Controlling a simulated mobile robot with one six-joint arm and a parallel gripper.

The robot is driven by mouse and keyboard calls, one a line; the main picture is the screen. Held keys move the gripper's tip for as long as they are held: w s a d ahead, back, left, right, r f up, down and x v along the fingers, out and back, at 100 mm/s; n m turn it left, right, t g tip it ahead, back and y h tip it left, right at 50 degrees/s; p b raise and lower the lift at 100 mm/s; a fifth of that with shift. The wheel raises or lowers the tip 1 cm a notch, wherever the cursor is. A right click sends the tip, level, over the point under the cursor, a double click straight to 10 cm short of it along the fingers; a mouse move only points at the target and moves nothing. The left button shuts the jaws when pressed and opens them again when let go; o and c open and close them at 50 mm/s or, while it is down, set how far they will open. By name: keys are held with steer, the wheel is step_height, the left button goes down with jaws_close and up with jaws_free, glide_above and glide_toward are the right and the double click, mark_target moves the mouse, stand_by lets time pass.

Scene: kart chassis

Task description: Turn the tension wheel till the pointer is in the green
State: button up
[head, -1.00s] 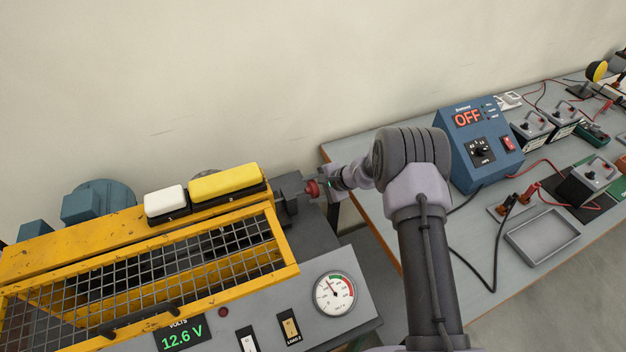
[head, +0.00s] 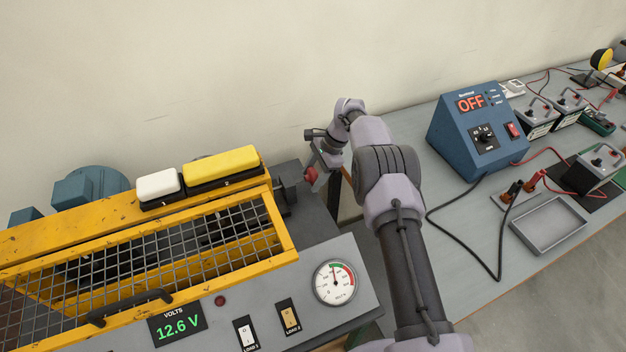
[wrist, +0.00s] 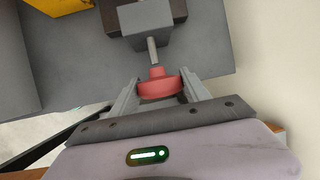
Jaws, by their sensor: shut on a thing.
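The red tension wheel (head: 311,175) is on a shaft at the right end of the yellow-guarded machine; it also shows in the wrist view (wrist: 160,84). My gripper (wrist: 160,92) is shut on it, one finger on each side of the rim. In the head view, my gripper's fingers (head: 318,172) are mostly hidden behind the wheel and bracket. The round white gauge (head: 335,283) is on the grey panel. Its pointer stands about straight up, near the left end of the green arc; I cannot tell whether it is within the green.
The yellow mesh guard (head: 150,245) fills the left, with a white and a yellow block on top. The blue power unit (head: 478,135) reading OFF, a grey tray (head: 548,224) and cables are on the right-hand bench. The wall is close behind my arm.

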steer(key=shift+a, duration=0.1)
stand_by(0.3)
steer(key=o, duration=1.1)
steer(key=p+v, duration=0.5)
steer(key=v, duration=1.2)
steer(key=shift+r, duration=0.2)
